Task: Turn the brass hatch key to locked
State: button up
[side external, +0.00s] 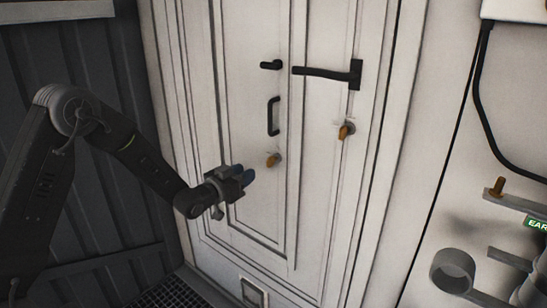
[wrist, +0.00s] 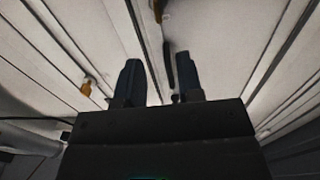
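Two brass keys show on the white door. One brass key (side external: 273,160) sits lower left, below the black pull handle, and the other brass key (side external: 345,131) sits higher right, below the black lever. Which one is the hatch key I cannot tell. My gripper (side external: 248,177) is just left of and below the lower-left key, apart from it. In the wrist view my gripper (wrist: 160,80) has its two dark fingers spread with nothing between them. Two brass pieces also show there, one at left (wrist: 86,88) and one at the top (wrist: 158,10), both outside the fingers.
The white door (side external: 255,205) carries a black lever (side external: 330,73), a small black knob (side external: 271,65) and a black pull handle (side external: 273,116). On the right wall are grey pipe fittings (side external: 452,272), a brass bolt (side external: 496,186) and a black cable (side external: 477,95). Space before the door looks clear.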

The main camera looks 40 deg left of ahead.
aim_at(268, 159)
jog(key=w, duration=1.3)
jog(key=shift+w, duration=0.2)
jog(key=shift+c, duration=0.3)
grip_shut()
